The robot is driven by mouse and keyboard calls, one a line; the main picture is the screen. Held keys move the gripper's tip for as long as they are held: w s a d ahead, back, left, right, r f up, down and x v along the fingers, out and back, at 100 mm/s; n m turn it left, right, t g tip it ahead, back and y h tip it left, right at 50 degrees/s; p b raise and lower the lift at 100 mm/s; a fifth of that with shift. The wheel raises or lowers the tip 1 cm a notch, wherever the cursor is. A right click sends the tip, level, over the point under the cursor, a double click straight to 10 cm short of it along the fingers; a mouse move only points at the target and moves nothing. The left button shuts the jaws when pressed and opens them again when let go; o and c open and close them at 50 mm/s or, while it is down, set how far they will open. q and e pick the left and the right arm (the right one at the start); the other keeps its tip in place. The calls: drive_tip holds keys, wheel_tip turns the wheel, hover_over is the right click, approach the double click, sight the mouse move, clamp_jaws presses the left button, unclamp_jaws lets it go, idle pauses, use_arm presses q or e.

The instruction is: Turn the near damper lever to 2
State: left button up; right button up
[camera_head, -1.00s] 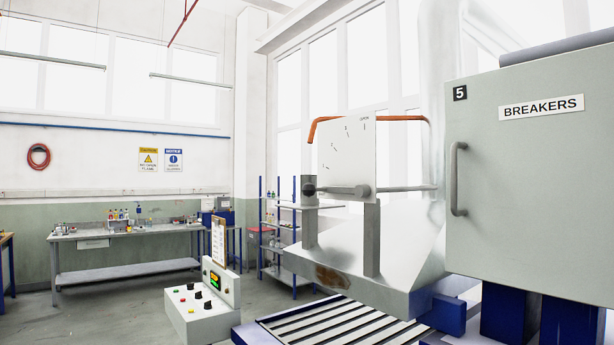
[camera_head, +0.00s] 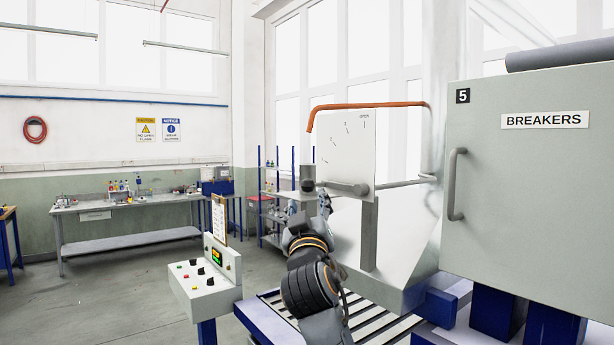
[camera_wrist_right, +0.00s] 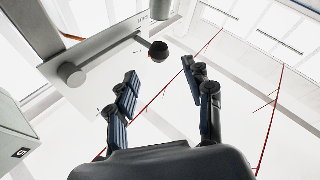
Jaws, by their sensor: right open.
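The damper lever (camera_head: 340,186) sticks out to the left from its hub on a white dial plate (camera_head: 352,150). The plate carries several small marks and the word OPEN at its upper right; the digits are too small to read surely. In the right wrist view the lever's black knob (camera_wrist_right: 158,51) lies just beyond my open fingertips, about between them, and the round hub (camera_wrist_right: 72,74) is left of it. My right gripper (camera_head: 309,203) is at the lever's knob end, partly hidden, and empty. It also shows in the wrist view (camera_wrist_right: 160,72). My left gripper is not in view.
A grey cabinet (camera_head: 530,210) marked BREAKERS, with a bar handle, stands close on the right. A control box (camera_head: 206,285) with knobs and buttons stands at lower left. An orange pipe (camera_head: 370,105) runs above the plate. A workbench (camera_head: 130,205) stands far behind left.

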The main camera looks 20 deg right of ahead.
sight(307, 187)
drive_tip(key=p+x, duration=0.3)
drive_tip(key=x, duration=0.4)
drive_tip(key=shift+w+d+r, duration=0.1)
drive_tip(key=shift+w+r, duration=0.05)
drive_tip(key=shift+r, duration=0.05)
drive_tip(key=shift+w+d+p, duration=0.1)
drive_tip(key=shift+w+p, duration=0.25)
drive_tip(key=shift+w, duration=0.15)
drive_tip(key=shift+c, duration=0.4)
clamp_jaws()
